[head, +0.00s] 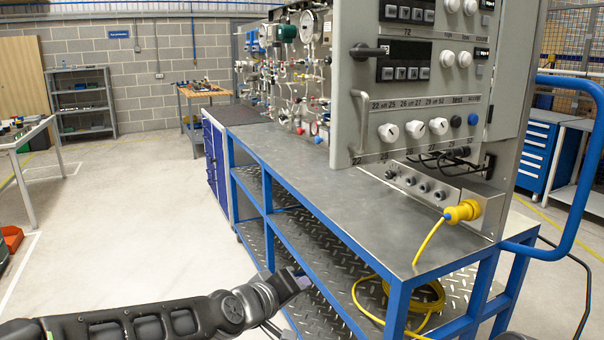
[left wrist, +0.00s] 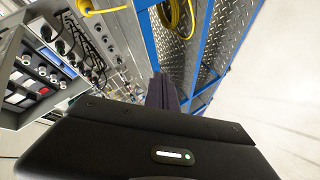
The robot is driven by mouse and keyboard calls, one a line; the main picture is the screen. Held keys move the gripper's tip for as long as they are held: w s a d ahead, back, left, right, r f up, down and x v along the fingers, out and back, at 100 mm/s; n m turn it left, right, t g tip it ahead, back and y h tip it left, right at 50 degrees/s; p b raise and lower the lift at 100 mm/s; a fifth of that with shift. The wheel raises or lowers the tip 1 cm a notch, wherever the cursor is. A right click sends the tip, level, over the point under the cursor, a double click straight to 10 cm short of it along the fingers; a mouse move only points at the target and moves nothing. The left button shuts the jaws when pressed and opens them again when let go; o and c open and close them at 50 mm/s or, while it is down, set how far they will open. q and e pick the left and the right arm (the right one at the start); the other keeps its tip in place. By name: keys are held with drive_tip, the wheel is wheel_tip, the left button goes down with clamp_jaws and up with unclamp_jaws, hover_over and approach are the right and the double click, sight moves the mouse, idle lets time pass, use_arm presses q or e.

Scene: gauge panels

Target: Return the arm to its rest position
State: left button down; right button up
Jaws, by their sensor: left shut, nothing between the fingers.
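My left arm comes in from the lower left in the head view. Its gripper (head: 298,280) is beside the blue-framed bench, near the lower shelf's open side and below the worktop. In the left wrist view the dark fingers (left wrist: 162,92) are together, with nothing seen between them. I cannot tell from the picture whether the gripper touches the bench frame. My right gripper is not in view.
The blue-framed bench (head: 300,165) carries a grey gauge panel (head: 430,75) with knobs and a handle. A yellow plug (head: 462,211) and coiled yellow cable (head: 428,296) are at its near end. The floor (head: 130,225) left of the bench is clear.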

use_arm(q)
drive_tip(key=s+a+f+m+g+y, duration=0.1)
drive_tip(key=s+f, duration=0.2)
drive_tip(key=f, duration=0.6)
drive_tip(key=s+a+f+m+g, duration=0.1)
drive_tip(key=s+a+f+g, duration=0.15)
drive_tip(key=f, duration=0.75)
drive_tip(key=s+a+f+m+g+y, duration=0.1)
drive_tip(key=s+f, duration=0.2)
drive_tip(key=f, duration=0.6)
drive_tip(key=s+a+f+g, duration=0.1)
drive_tip(key=s+f+g, duration=0.2)
drive_tip(key=s+f, duration=0.6)
drive_tip(key=s+a+f+g, duration=0.1)
drive_tip(key=s+f+g, duration=0.2)
drive_tip(key=s+f, duration=0.6)
drive_tip(key=s+p, duration=0.1)
drive_tip(key=s, duration=0.4)
drive_tip(key=shift+s+a, duration=0.15)
drive_tip(key=shift+a, duration=0.05)
